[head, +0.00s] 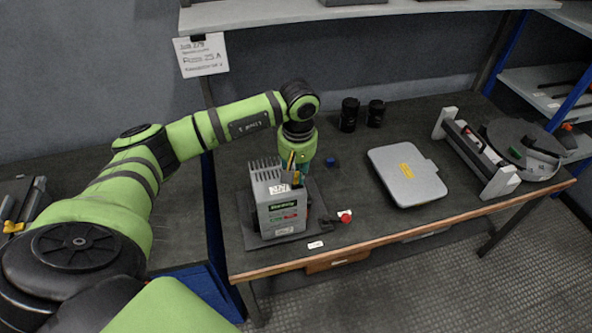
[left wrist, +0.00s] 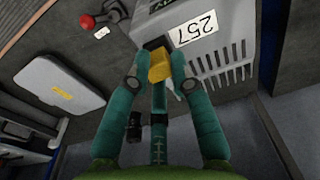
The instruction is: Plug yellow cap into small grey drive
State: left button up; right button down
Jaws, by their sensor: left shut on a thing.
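The small grey drive (head: 277,212) stands upright on a dark plate on the bench, with fins and a label on it. It also shows at the top of the left wrist view (left wrist: 218,50), with a white "257" label. My left gripper (head: 296,172) is beside the drive's finned upper right side in the head view. In the left wrist view, its teal fingers (left wrist: 159,68) are shut on the yellow cap (left wrist: 160,66). The cap is close to the drive's casing. I cannot tell whether they touch, and the fingers hide part of the cap. My right gripper is not in view.
A small blue piece (head: 330,161) and black cylinders (head: 349,115) are behind to the right. A flat grey case (head: 407,175) lies mid-bench. A shelf (head: 350,12) overhangs the back.

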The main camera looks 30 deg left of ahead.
pick_arm(q)
jog(key=shift+f+b, duration=0.35)
jog(key=shift+f, duration=0.05)
jog(key=o, duration=0.9)
jog(key=shift+c, duration=0.2)
notch_tip(320, 180, up, 12)
jog(key=shift+s+d, duration=0.2)
jog(key=shift+d, duration=0.15)
